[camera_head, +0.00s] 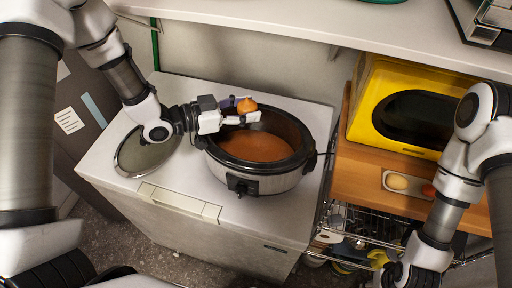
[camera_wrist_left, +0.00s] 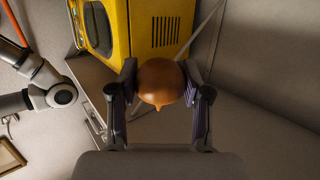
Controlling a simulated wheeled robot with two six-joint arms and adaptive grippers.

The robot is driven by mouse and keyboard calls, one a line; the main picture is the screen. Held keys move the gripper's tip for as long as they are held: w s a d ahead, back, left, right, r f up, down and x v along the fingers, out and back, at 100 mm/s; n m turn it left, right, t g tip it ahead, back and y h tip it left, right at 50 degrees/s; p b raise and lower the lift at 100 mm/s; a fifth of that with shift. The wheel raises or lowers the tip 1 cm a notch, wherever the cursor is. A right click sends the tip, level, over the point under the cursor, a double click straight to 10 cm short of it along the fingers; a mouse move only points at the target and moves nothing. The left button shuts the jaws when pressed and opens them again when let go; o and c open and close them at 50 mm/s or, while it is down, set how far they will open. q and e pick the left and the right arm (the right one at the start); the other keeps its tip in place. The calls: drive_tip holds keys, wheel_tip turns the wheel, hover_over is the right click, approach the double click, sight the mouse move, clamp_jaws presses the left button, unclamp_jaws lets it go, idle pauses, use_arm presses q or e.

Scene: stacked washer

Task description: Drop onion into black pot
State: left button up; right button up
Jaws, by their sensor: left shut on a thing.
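An orange-brown onion (camera_head: 247,106) is held between the fingers of my left gripper (camera_head: 242,112), above the back part of the black pot. In the left wrist view the onion (camera_wrist_left: 161,84) sits between both fingertips of my left gripper (camera_wrist_left: 160,88). The pot (camera_head: 258,183) is a slow cooker with a black rim, a grey body and brown-orange contents, standing open on the white washer top. The gripper hides part of its back left rim. My right arm is at the right edge; its gripper is not clearly visible.
A glass lid (camera_head: 143,155) lies left of the pot on the white top (camera_head: 113,168). A yellow microwave (camera_head: 372,102) stands right on a wooden surface (camera_head: 355,180), with a small tray holding round items in front. A white shelf (camera_head: 330,22) runs along the back.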

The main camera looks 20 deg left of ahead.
use_arm(q)
drive_tip(key=f+b, duration=0.1)
drive_tip(key=f, duration=0.1)
drive_tip(key=f+b, duration=0.1)
drive_tip(key=f, duration=0.1)
drive_tip(key=shift+w+a, duration=0.1)
drive_tip(key=shift+w, duration=0.1)
drive_tip(key=o, duration=1.2)
drive_tip(key=shift+o, duration=0.2)
use_arm(e)
drive_tip(key=f, duration=0.2)
drive_tip(key=shift+w+a+f, duration=0.1)
drive_tip(key=shift+w+f, duration=0.1)
drive_tip(key=shift+f, duration=0.2)
use_arm(q)
drive_tip(key=v, duration=1.2)
drive_tip(key=shift+w, duration=0.1)
